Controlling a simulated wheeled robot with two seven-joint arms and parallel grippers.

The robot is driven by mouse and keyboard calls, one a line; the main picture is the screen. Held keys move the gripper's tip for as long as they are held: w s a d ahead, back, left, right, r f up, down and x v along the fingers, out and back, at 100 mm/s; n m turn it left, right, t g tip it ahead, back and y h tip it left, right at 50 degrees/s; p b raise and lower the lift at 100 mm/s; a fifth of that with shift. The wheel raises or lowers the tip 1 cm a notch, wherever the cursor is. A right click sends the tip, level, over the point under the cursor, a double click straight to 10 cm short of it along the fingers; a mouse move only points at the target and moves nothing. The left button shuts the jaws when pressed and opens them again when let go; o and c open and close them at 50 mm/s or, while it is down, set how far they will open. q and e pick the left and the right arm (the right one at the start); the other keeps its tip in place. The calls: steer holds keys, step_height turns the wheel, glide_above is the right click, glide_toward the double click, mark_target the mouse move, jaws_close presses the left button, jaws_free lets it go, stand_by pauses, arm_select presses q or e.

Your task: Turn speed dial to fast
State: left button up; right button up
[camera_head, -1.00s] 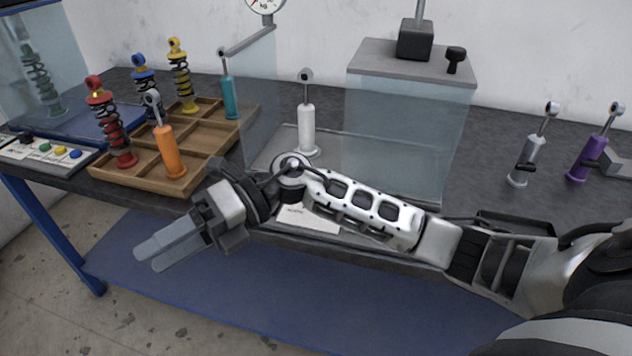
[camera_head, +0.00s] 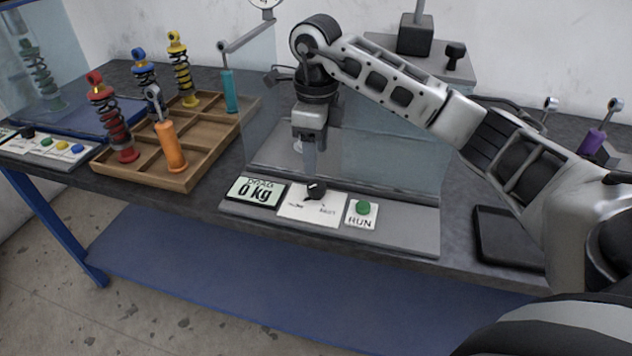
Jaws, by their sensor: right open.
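The speed dial (camera_head: 316,191) is a small black knob on a white label plate at the front of the test machine's base. Small print stands to its left and right, too small to read surely. A light mark shows on the knob, but I cannot tell its exact setting. My right gripper (camera_head: 309,170) points down just above and behind the dial in the picture. Its fingers are seen nearly edge-on and hold nothing that I can see; they look apart from the knob. My left gripper is not in view.
A display reading 0 kg (camera_head: 255,191) is left of the dial, and a green RUN button (camera_head: 363,208) right of it. A wooden tray (camera_head: 190,180) with coloured shock absorbers stands at left.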

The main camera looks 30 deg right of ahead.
mark_target(316, 184)
step_height(316, 184, down, 8)
steer(key=shift+f+p, duration=0.25)
steer(key=shift+p, duration=0.15)
steer(key=c, duration=1)
